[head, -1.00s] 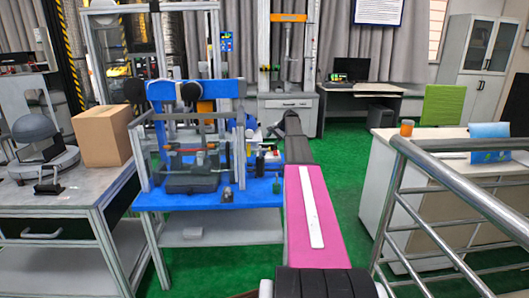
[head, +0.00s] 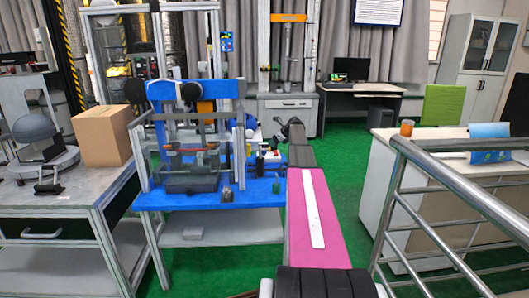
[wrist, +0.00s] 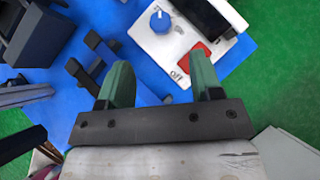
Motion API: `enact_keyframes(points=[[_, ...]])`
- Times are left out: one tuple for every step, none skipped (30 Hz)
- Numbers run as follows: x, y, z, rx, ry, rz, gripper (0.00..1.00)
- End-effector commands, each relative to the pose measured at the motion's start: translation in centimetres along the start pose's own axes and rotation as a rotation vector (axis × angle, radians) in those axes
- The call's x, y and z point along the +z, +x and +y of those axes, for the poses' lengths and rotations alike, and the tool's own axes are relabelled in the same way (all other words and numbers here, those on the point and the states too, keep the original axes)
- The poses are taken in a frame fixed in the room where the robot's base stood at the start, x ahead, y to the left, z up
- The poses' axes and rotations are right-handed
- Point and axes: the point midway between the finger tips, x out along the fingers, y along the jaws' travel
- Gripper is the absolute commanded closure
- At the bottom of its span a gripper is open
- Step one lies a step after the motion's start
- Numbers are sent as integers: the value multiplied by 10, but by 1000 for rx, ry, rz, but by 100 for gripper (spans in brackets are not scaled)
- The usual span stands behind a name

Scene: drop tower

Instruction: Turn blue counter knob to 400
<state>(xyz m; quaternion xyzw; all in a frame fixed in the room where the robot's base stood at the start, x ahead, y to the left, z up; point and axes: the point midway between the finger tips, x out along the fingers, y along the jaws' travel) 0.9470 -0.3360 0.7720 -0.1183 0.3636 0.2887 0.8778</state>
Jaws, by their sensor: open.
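The blue knob (wrist: 160,20) sits on a white control box (wrist: 155,46) at the top of the wrist view. It has a pale pointer mark; the scale around it is too small to read. A red switch (wrist: 194,56) is on the same box, with "off" printed beside it. My gripper (wrist: 161,80) is open, with its two green fingers apart and nothing between them. The knob lies beyond the fingertips, apart from them. In the head view my gripper is small at the end of my arm, beside the right side of the blue table; the knob cannot be made out there.
The blue table (head: 262,192) carries the blue-framed drop tower (head: 215,88) and several dark fixtures. A bench with a cardboard box (head: 103,137) stands left. A metal railing (head: 455,175) is at the right. Green floor lies between table and railing.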

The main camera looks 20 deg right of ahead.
Motion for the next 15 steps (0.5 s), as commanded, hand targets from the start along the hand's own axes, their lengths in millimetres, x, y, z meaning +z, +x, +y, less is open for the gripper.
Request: enact_keyframes(points=[[0, 4, -1, 1, -1, 0, 40], [0, 7, -1, 0, -1, 0, 40], [0, 12, -1, 0, -1, 0, 40], [0, 15, -1, 0, -2, 0, 40], [0, 20, -1, 0, -2, 0, 40], [0, 26, -1, 1, -2, 1, 40], [0, 31, -1, 2, -2, 1, 40], [0, 36, -1, 2, -2, 1, 40], [0, 43, -1, 2, -3, 1, 40], [1, 48, -1, 2, -3, 1, 40], [1, 54, -1, 1, -3, 1, 40], [1, 61, -1, 1, -3, 1, 40], [0, 66, -1, 2, -3, 1, 40], [0, 72, -1, 2, -3, 1, 40], [0, 79, -1, 2, -3, 1, 40]])
